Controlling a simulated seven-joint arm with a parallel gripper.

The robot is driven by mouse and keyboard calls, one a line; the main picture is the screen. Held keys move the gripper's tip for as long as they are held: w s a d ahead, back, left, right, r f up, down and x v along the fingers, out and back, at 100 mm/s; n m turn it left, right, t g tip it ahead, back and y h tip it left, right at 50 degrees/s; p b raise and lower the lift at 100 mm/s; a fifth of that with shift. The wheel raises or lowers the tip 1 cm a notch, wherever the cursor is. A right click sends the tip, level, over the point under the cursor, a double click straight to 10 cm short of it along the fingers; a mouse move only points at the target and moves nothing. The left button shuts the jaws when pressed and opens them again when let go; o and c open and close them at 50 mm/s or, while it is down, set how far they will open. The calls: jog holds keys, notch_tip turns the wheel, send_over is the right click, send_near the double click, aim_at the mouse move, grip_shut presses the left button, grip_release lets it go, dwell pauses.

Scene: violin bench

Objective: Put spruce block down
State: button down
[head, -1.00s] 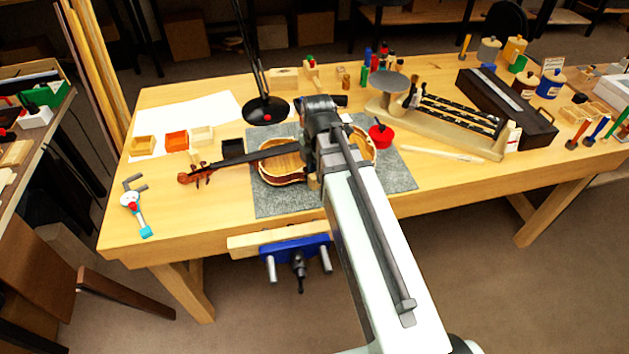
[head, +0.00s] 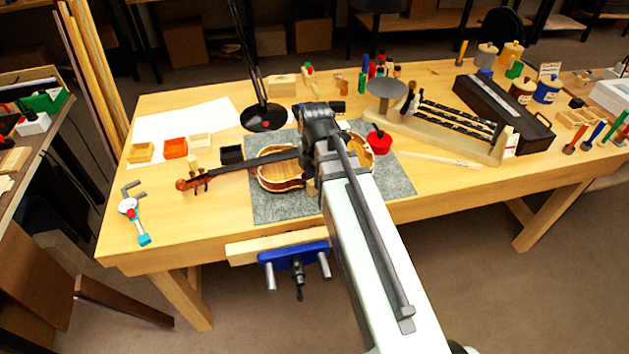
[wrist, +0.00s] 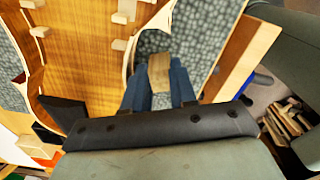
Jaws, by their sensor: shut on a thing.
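The spruce block (wrist: 159,70) is a small pale wooden piece between the dark blue fingers of my gripper (wrist: 160,85) in the wrist view. My gripper is shut on it. Behind the block lies the grey mat (wrist: 154,42), just outside the curved rib of the open violin body (wrist: 85,60). I cannot tell whether the block touches the mat. In the head view the violin (head: 280,180) lies on the mat (head: 275,209), its neck to the left. My arm covers part of the body and hides most of the gripper.
A black lamp base (head: 264,118) stands behind the violin, and a red pot (head: 379,143) is to its right. Small coloured trays (head: 176,148) and a dark box (head: 231,154) are at left. A blue vise (head: 294,254) is on the front edge.

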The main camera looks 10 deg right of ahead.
notch_tip(320, 180, up, 10)
dwell(0.6)
jog(key=w+a+f+n, duration=0.1)
jog(key=w+a+n, duration=0.15)
jog(key=a, duration=1.75)
jog(key=w+a+n, duration=0.1)
jog(key=a+n, duration=0.3)
jog(key=a, duration=1.5)
jog(key=w+a+m, duration=0.4)
jog(key=a+m, duration=0.3)
jog(key=m, duration=0.5)
jog(key=w+a+m, duration=0.5)
jog(key=a+m, duration=0.2)
jog(key=m, duration=0.5)
jog(key=shift+s+d+f, duration=0.15)
jog(key=shift+f, duration=2.25)
jog(key=shift+s+d+f, duration=0.1)
jog(key=shift+f, duration=2.25)
jog(key=shift+f, duration=0.1)
